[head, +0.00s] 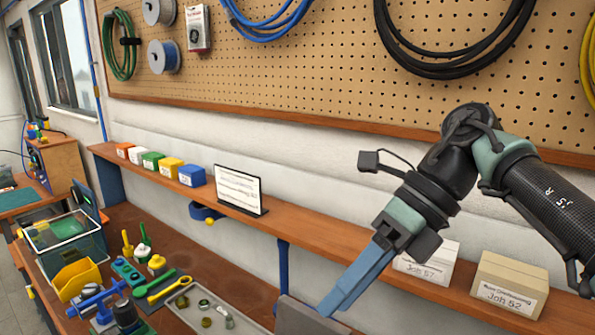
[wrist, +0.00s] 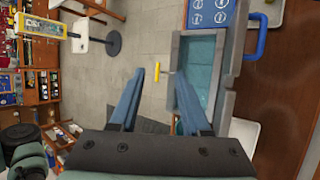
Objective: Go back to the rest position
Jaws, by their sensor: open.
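My gripper (head: 327,308) has blue fingers and hangs in front of the shelf at the right of the head view, pointing down and to the left. In the wrist view its two fingers (wrist: 159,74) stand apart with nothing held between them. My arm reaches in from the right edge of the head view. The gripper is beside the workbench (head: 205,250), above a grey flat-sided object (head: 300,320) that is cut off at the bottom of the picture.
A wall shelf (head: 330,237) runs behind my gripper, with cardboard boxes labelled Job 57 (head: 428,264) and Job 52 (head: 511,284) close by. The bench holds a tray (head: 250,325) of fittings, tools and a clear bin (head: 68,250). The wrist view shows a grey open container (wrist: 230,65) and floor (wrist: 140,40).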

